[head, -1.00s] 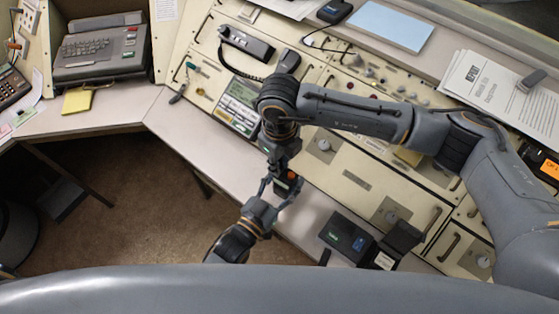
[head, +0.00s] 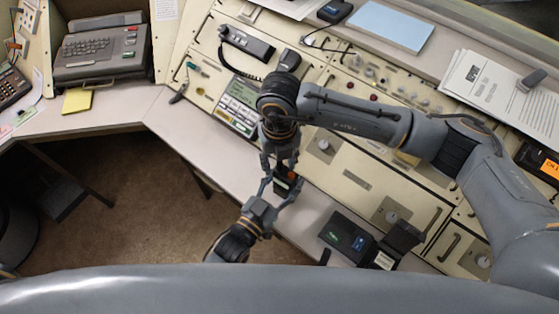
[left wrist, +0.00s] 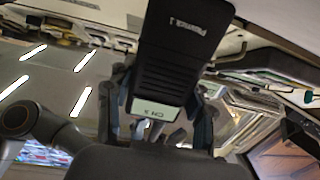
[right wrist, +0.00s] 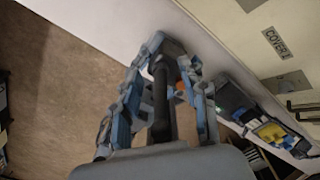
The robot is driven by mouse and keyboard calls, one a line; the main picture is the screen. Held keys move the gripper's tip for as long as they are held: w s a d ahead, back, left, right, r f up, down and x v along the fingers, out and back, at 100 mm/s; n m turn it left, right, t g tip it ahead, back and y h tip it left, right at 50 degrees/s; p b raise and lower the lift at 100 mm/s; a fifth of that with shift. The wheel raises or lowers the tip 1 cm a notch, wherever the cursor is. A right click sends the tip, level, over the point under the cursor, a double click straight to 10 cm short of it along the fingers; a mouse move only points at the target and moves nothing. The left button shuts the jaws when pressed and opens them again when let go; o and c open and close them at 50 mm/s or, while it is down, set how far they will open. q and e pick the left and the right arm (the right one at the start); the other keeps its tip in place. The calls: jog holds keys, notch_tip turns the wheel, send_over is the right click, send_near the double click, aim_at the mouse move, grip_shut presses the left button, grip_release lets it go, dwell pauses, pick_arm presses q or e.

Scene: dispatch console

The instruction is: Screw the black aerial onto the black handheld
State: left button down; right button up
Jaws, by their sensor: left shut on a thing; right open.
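My left gripper (head: 284,184) is shut on the black handheld (head: 284,189) above the front edge of the desk. The handheld's dark body and its pale "CH 3" label fill the middle of the left wrist view (left wrist: 180,50). My right gripper (head: 280,163) is open just above the handheld. In the right wrist view, the black aerial (right wrist: 163,95) is a dark rod between the spread fingers, its far end at the handheld's dark top (right wrist: 172,48). I cannot tell how tightly the aerial sits, as the joint is partly hidden.
A black unit with green and blue labels (head: 347,237) and an open black box (head: 402,238) stand on the desk at the right. The sloped console (head: 345,175) lies behind the grippers. The floor (head: 130,190) is open at the left.

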notch_tip(320, 180, up, 12)
jog(key=shift+f, duration=0.2)
pick_arm(q)
jog(key=shift+c, duration=2.1)
grip_release()
jog(key=shift+s, duration=0.1)
jog(key=v, duration=1.2)
